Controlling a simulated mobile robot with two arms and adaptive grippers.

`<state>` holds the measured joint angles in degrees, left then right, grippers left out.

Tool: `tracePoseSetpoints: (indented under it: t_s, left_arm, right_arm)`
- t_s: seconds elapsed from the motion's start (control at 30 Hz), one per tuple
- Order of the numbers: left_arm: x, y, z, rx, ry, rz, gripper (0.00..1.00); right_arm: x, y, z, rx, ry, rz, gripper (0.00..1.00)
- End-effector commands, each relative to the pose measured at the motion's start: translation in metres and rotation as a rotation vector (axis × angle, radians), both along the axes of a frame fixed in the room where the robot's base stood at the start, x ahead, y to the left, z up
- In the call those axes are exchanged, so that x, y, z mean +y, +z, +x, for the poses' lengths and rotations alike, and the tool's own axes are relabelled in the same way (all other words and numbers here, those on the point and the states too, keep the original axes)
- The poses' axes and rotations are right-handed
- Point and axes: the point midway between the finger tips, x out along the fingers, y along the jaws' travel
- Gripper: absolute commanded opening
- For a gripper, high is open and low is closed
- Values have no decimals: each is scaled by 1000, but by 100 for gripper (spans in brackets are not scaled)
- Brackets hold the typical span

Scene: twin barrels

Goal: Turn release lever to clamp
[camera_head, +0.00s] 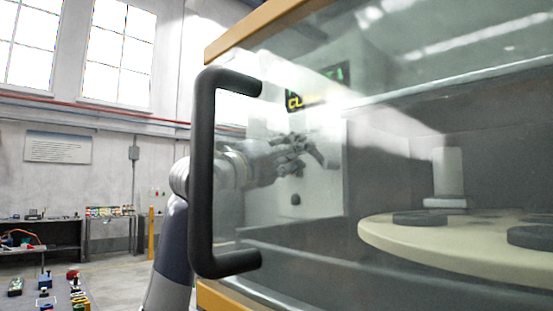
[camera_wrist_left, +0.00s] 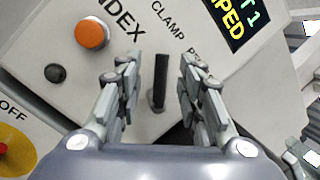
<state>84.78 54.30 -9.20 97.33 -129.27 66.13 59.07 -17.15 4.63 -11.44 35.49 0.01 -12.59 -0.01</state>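The release lever (camera_wrist_left: 159,82) is a slim black bar on the pale control panel, below the printed words CLAMP and another partly hidden word. In the left wrist view my left gripper (camera_wrist_left: 160,68) is open, with one finger on each side of the lever and a visible gap on both sides. In the head view the left gripper (camera_head: 300,155) is seen through glass, in front of the panel (camera_head: 325,190). The lever cannot be made out there. A display (camera_wrist_left: 229,17) shows green text and yellow letters ending in PED.
An orange button (camera_wrist_left: 92,34), a black knob (camera_wrist_left: 55,73) and a red button (camera_wrist_left: 3,150) on yellow sit left of the lever. A glass door with a thick black handle (camera_head: 203,170) stands in front of my left arm. A round table (camera_head: 420,240) is behind the glass.

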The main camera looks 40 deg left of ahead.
Motion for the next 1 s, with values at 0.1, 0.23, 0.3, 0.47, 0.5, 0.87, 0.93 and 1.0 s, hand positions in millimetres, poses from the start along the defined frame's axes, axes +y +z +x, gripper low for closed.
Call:
tracePoseSetpoints:
  t_s: [0.1,0.23,0.3,0.47,0.5,0.87,0.93,1.0]
  left_arm:
    - [2,-8,-25,1,4,3,35]
    - [2,-14,-47,1,3,1,35]
    - [3,-17,-54,2,2,0,35]
    - [2,-19,-64,2,-1,-1,35]
    - [2,-19,-65,2,-1,-2,35]
    - [2,-19,-65,1,-1,-2,35]
    - [2,-19,-65,1,-1,-2,35]
    - [2,-19,-65,1,-1,-2,35]
  right_arm:
    - [1,0,0,0,0,1,40]
    - [1,0,0,0,0,1,40]
    - [1,0,0,0,0,1,40]
    - [1,0,0,0,0,1,40]
    - [1,0,0,0,0,1,40]
    - [1,0,0,0,0,1,40]
    - [1,0,0,0,0,1,40]
    - [1,0,0,0,0,1,40]
